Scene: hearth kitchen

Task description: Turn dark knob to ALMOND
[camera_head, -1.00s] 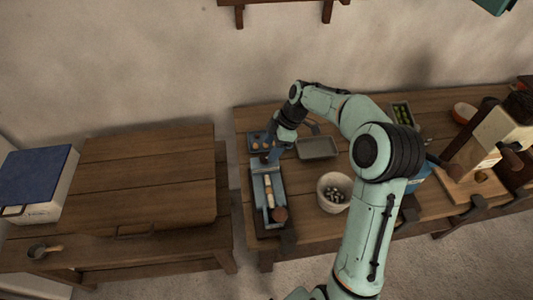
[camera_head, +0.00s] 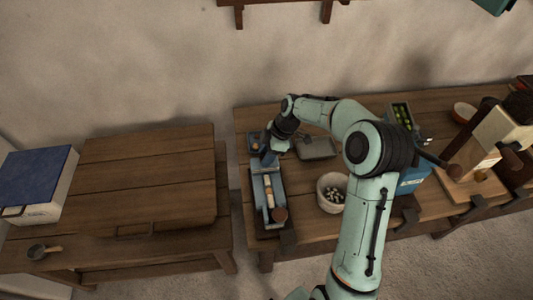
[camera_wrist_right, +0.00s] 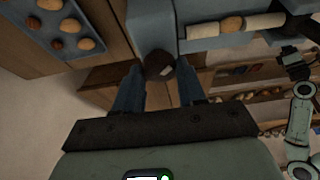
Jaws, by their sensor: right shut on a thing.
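A blue-grey device (camera_head: 258,190) with a pale roller-like row along its middle stands at the left end of the right-hand table. In the right wrist view, the dark round knob (camera_wrist_right: 158,65) with a pale mark sits at the device's end. My right gripper (camera_wrist_right: 160,72) is shut on it, one blue finger on each side. In the head view my right gripper (camera_head: 269,157) is at the device's far end and hides the knob. No ALMOND lettering is legible. A pale green arm of mine shows at the right of the wrist view; its gripper is unclear.
A blue tray of nuts (camera_wrist_right: 60,32) is close beside the device. A white pot (camera_head: 327,205), a grey tray (camera_head: 333,147) and a brown round part (camera_head: 280,214) are nearby.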

